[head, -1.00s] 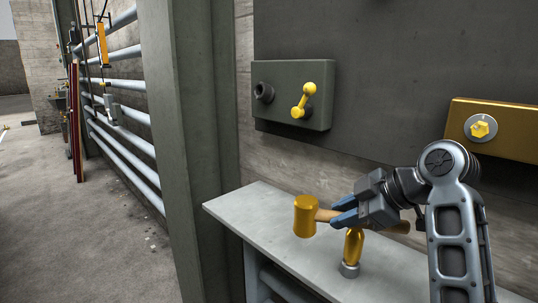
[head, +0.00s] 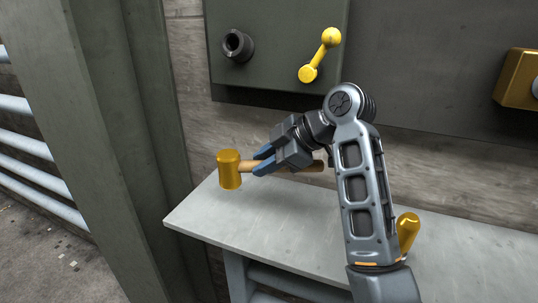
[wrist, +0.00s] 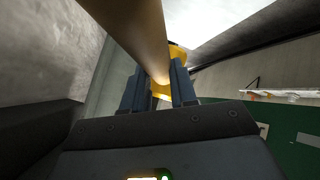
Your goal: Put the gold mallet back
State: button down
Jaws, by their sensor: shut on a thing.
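The gold mallet (head: 229,170) has a gold cylindrical head and a light wooden handle. My gripper (head: 262,162) is shut on the handle close to the head. The head points left, and the handle runs roughly level to the right behind the jaws. The mallet appears to be above the left part of the grey bench (head: 255,225); the exact gap cannot be told. In the wrist view the handle (wrist: 142,30) passes between the two fingers (wrist: 160,90), with part of the gold head beyond them.
A gold-handled object (head: 408,232) stands on the bench, partly hidden behind my arm. On the wall panel above are a yellow lever (head: 320,55) and a dark round socket (head: 238,45). A gold box (head: 518,80) is at the right edge. A green-grey post (head: 115,120) stands left of the bench.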

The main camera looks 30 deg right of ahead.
notch_tip(320, 180, down, 5)
jog(key=shift+w+a+r+b, duration=0.1)
jog(key=shift+w+b, duration=0.05)
jog(key=shift+b, duration=0.3)
jog(key=shift+f+b, duration=0.85)
jog(key=shift+f, duration=0.25)
jog(key=shift+f+b, duration=0.3)
jog(key=shift+f, duration=0.25)
jog(key=c, duration=0.8)
grip_release()
jog(key=shift+f, duration=0.1)
jog(key=b+v, duration=0.1)
jog(key=v, duration=0.7)
